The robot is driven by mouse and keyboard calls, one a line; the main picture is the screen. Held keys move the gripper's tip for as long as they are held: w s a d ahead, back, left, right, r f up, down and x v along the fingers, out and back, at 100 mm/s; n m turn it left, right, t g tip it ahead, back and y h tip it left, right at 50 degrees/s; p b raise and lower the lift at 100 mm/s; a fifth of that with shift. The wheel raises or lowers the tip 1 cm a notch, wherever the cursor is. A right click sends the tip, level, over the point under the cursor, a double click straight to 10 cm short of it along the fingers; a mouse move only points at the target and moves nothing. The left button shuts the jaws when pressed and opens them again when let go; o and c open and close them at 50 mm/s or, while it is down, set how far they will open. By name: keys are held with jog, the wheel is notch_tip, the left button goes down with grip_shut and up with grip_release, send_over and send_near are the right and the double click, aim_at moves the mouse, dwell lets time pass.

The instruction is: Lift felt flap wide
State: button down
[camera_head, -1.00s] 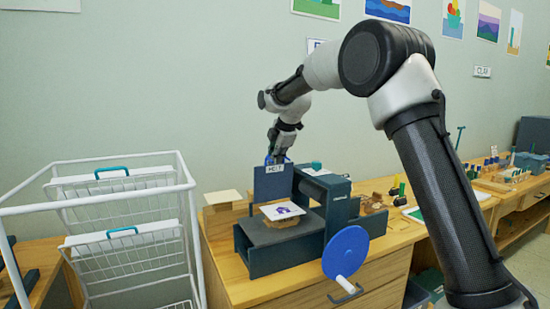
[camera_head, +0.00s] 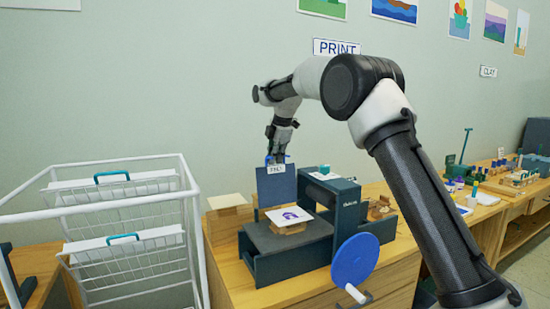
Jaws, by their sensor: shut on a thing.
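The felt flap (camera_head: 277,187) is a dark blue panel standing upright at the back of the printing press (camera_head: 287,262). A small white label is at its top edge. My gripper (camera_head: 277,160) points down at the flap's top edge and is shut on it there; the fingertips are small and partly merged with the label. On the press bed in front of the flap lies a white sheet with a purple print (camera_head: 289,216), on a small wooden block. The press has a dark roller frame (camera_head: 333,205) and a blue crank wheel (camera_head: 355,260) at its right.
A white wire rack (camera_head: 120,235) with teal-handled baskets stands to the left. Wooden tools (camera_head: 380,209) and stamps lie on the counter to the right, beyond my arm.

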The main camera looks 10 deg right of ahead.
jog(key=shift+r, duration=0.1)
jog(key=c, duration=1.6)
grip_release()
jog(key=shift+o, duration=0.2)
jog(key=v, duration=1.2)
jog(key=shift+d, duration=0.1)
